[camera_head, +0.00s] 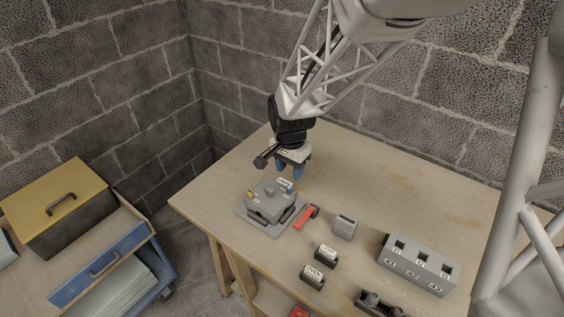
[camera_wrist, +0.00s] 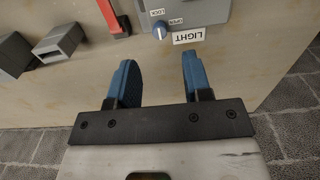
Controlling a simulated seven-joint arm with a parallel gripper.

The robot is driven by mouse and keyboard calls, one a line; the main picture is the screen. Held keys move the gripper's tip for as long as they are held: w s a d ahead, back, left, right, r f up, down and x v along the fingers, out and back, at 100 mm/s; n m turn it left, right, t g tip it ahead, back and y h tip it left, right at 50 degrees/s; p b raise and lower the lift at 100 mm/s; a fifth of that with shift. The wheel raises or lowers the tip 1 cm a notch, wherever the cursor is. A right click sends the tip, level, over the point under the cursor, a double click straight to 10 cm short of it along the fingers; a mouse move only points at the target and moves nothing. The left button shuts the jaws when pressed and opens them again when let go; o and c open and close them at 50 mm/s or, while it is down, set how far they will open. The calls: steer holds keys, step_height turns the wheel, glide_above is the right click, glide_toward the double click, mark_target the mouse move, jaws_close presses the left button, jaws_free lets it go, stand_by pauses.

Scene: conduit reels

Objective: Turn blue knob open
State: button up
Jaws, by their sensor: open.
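The blue knob (camera_wrist: 159,32) is on a grey box (camera_wrist: 200,12), beside small LOCK and OPEN marks and a white LIGHT label. Its pale pointer line seems to face LOCK, but it is small. In the head view the blue knob (camera_head: 290,189) shows small at the box's (camera_head: 268,203) back right, beside the label. My gripper (camera_head: 291,173) hangs above and behind that side of the box. In the wrist view my gripper (camera_wrist: 157,63) has two blue fingers apart with nothing between them. The knob lies just beyond the fingertips, roughly in line with the gap.
A red-handled part (camera_head: 306,216) and a grey block (camera_head: 345,227) lie right of the box. Two labelled dark blocks (camera_head: 325,254) and a grey slotted holder (camera_head: 417,266) stand nearer the front right. The table's (camera_head: 400,185) back is clear. Brick walls stand behind.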

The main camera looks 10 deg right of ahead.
mark_target(289, 187)
steer(key=shift+f, duration=3.8)
jaws_close()
